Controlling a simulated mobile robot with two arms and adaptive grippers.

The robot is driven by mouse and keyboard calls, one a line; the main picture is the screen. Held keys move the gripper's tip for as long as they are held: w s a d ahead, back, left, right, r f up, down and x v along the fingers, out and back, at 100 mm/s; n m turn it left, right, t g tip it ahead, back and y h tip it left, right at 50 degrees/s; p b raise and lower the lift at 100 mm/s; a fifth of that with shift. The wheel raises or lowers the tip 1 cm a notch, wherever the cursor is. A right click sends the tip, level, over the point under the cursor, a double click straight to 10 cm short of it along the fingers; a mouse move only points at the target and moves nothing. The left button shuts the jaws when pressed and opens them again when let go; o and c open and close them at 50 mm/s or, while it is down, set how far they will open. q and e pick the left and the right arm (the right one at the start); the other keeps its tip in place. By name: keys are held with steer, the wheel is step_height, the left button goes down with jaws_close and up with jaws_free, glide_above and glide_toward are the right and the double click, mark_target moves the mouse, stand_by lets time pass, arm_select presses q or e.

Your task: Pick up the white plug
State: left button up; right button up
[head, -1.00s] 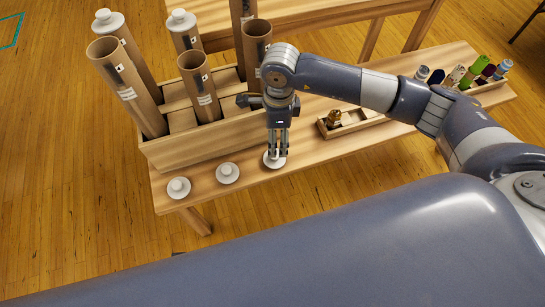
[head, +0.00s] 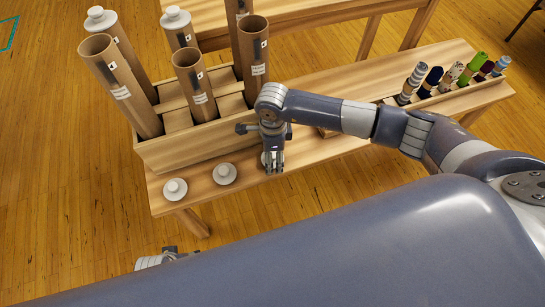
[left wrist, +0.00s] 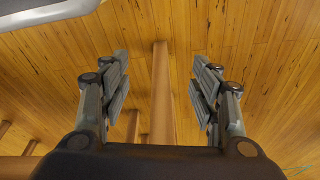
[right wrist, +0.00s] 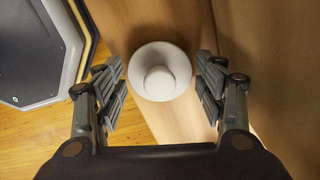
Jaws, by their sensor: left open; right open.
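Three white plugs show on the bench in the head view: one at the left end (head: 175,189), one beside it (head: 224,174), and one (head: 264,158) mostly hidden behind my right gripper (head: 273,167). In the right wrist view this last plug (right wrist: 160,71), a round disc with a raised knob, appears between the open fingers of my right gripper (right wrist: 160,80). Gaps show on both sides, so the fingers are not closed on it. My left gripper (left wrist: 160,85) is open and empty, above the floor. Only a small part of that arm shows low in the head view.
A wooden crate (head: 200,150) with several upright cardboard tubes stands behind the plugs; some tubes carry white plugs. Several small colourful tubes stand in a rack (head: 465,92) at the bench's right end. My right arm crosses over the bench (head: 350,72).

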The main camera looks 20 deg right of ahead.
steer(key=c, duration=0.5)
steer(key=shift+r, duration=0.2)
